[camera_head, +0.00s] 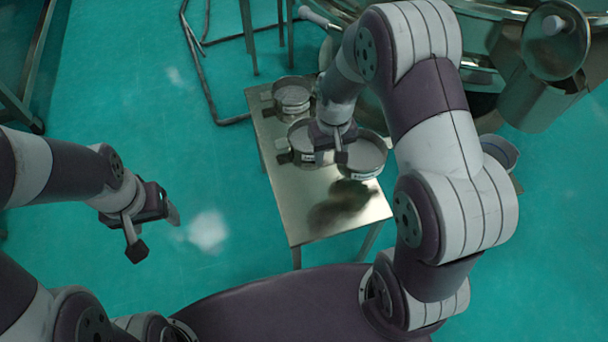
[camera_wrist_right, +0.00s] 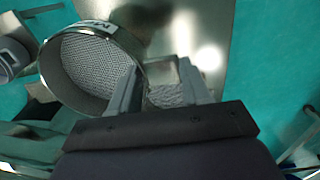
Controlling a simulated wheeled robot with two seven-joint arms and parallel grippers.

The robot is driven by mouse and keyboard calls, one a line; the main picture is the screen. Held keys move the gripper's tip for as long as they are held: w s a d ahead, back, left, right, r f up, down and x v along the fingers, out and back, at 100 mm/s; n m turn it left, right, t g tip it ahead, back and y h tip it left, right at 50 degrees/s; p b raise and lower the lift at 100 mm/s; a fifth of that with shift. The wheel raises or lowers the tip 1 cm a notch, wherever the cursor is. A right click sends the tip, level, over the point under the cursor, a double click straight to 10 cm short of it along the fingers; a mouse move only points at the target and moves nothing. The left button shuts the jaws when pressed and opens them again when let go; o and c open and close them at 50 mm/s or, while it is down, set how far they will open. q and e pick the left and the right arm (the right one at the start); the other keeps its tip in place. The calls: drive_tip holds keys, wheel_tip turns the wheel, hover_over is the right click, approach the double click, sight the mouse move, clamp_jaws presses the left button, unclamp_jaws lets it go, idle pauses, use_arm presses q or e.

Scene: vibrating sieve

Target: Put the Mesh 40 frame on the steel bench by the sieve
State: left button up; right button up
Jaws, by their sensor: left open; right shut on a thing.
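My right gripper (camera_head: 334,157) is shut on the handle of a round steel sieve frame (camera_head: 366,155) at the bench's right side. The right wrist view shows this frame (camera_wrist_right: 62,80) with grey mesh and a white label; only an "M" is readable, so I cannot confirm it is Mesh 40. The fingers (camera_wrist_right: 157,88) are either side of its handle. I cannot tell whether the frame rests on the steel bench (camera_head: 302,222) or hangs just above it. My left gripper (camera_head: 152,218) is open and empty, left of the bench over the floor.
Two other round frames stand on the bench, one at the back (camera_head: 292,99) and one in the middle (camera_head: 301,137). The bench's front part is bare, with a dark shadow. The large steel sieve machine (camera_head: 482,12) is behind right. A round container (camera_head: 499,151) stands right of my right arm.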

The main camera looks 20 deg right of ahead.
drive_tip(key=s+a+f, duration=0.1)
drive_tip(key=a, duration=0.1)
drive_tip(key=s+a+f+b, duration=0.1)
drive_tip(key=a+f, duration=0.1)
drive_tip(key=a, duration=0.1)
drive_tip(key=s+a+f+b, duration=0.1)
drive_tip(key=a+f, duration=0.1)
drive_tip(key=a, duration=0.1)
drive_tip(key=shift+s+f, duration=0.2)
drive_tip(key=shift+s, duration=0.2)
wheel_tip(320, 180, down, 4)
drive_tip(key=shift+r+b, duration=0.1)
drive_tip(key=shift+b, duration=0.75)
drive_tip(key=o, duration=1.2)
wheel_tip(320, 180, up, 13)
drive_tip(key=p, duration=0.4)
drive_tip(key=shift+t, duration=0.7)
drive_tip(key=s+d+r, duration=0.4)
drive_tip(key=s+d, duration=0.1)
drive_tip(key=s+d+r, duration=0.2)
drive_tip(key=shift+s+d, duration=0.2)
drive_tip(key=shift+s, duration=0.2)
